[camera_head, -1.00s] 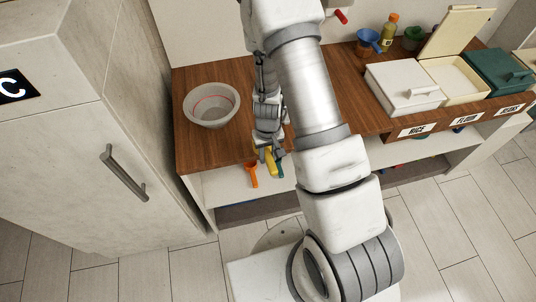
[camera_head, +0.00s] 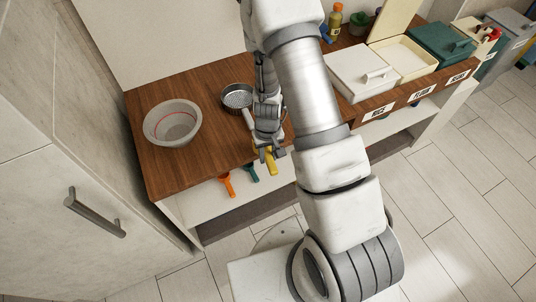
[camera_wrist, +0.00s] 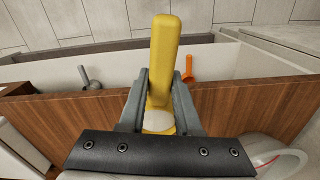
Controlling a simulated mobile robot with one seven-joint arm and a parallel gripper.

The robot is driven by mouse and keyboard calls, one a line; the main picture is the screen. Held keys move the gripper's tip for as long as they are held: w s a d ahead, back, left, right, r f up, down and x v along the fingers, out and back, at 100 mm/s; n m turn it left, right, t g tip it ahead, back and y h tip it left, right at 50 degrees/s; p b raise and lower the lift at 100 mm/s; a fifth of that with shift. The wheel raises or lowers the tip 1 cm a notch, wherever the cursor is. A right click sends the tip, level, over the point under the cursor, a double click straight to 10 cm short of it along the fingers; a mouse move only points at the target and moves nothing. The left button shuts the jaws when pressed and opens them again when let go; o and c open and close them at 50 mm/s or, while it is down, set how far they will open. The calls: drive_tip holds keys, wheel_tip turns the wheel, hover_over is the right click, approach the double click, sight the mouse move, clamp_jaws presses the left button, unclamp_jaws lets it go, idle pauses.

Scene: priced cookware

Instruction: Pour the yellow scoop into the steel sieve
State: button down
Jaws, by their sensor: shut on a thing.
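The yellow scoop (camera_head: 271,162) is held in my gripper (camera_head: 267,149), over the counter's front edge. In the wrist view, my gripper (camera_wrist: 160,95) is shut on the scoop's yellow handle (camera_wrist: 163,60), which points away from the wrist. White contents (camera_wrist: 158,120) show in the scoop's bowl between the fingers; the rest of the bowl is hidden. The steel sieve (camera_head: 236,97) lies on the wooden counter, behind and left of my gripper. Its handle (camera_head: 249,119) runs toward my gripper, and my arm partly covers it.
A grey bowl (camera_head: 172,124) with a red ring stands left of the sieve. An orange scoop (camera_head: 227,185) and a teal scoop (camera_head: 250,172) hang at the counter's front. Bare counter lies between bowl and front edge.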

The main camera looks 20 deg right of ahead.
drive_tip(key=shift+d, duration=0.35)
